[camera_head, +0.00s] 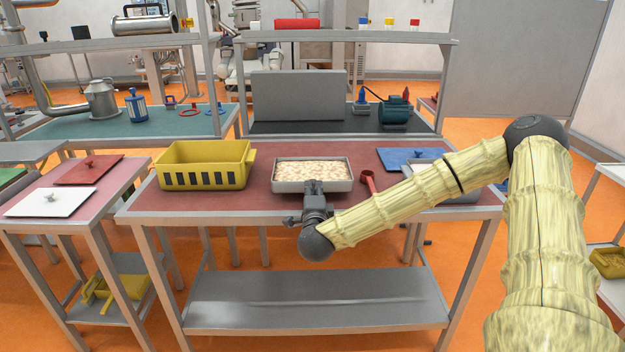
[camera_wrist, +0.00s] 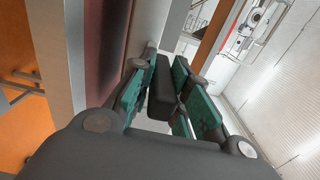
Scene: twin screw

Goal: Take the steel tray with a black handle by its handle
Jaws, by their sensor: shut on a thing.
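The steel tray (camera_head: 343,186) sits on the red-topped table, filled with a pale, lumpy material. Its front side faces me. My gripper (camera_head: 314,187) is at the tray's front edge and hides the handle in the head view. In the wrist view, my gripper (camera_wrist: 160,95) has its green-padded fingers closed on the black handle (camera_wrist: 160,88), which lies between them. The tray's body is mostly hidden in the wrist view.
A yellow slotted bin (camera_head: 203,180) stands left of the tray on the red tabletop (camera_head: 260,207). A red scoop-like tool (camera_head: 368,182) lies just right of the tray. A blue lid (camera_head: 405,158) and a grey tray (camera_head: 455,193) lie further right.

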